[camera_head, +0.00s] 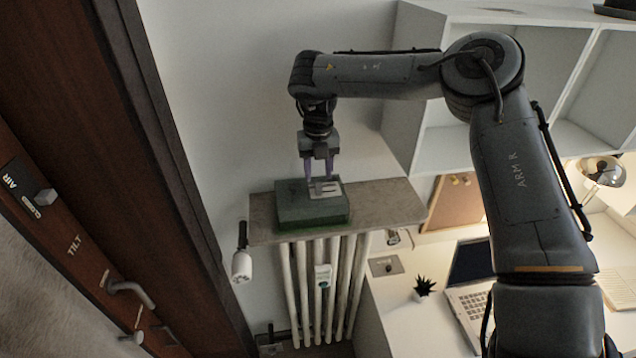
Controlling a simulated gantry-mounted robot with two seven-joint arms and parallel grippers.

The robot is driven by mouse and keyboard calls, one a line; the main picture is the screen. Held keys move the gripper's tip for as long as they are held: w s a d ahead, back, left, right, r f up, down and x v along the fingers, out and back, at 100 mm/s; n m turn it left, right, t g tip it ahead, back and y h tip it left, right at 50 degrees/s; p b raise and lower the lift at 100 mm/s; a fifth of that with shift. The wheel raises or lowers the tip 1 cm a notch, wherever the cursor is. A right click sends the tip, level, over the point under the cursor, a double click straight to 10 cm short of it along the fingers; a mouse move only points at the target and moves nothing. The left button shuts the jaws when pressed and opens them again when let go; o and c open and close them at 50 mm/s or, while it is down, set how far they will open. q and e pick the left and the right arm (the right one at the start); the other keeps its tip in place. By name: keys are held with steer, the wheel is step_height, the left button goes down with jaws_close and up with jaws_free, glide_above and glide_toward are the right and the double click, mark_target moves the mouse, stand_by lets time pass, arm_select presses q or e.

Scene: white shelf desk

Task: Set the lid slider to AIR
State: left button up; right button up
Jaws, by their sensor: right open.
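A dark green box (305,211) sits on the ledge in the middle of the view. On its lid is a pale plate (328,193) with a small dark mark; any slider knob or lettering there is too small to make out. My right gripper (322,180) points down over the lid. Its two purplish fingers are apart, at or just above the plate; I cannot tell whether they touch it. Nothing shows held between them. My left gripper is not in view.
The stone-like ledge (385,205) lies above a white radiator (323,275). A dark wooden frame at left carries a plate (26,185) marked AIR and CLOSED with a grey knob, and a handle (133,292). White cubbies (450,150) and a desk with a laptop (470,290) are at right.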

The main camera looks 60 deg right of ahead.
mark_target(318, 185)
steer(key=shift+f, duration=2.3)
steer(key=shift+c, duration=0.2)
jaws_close()
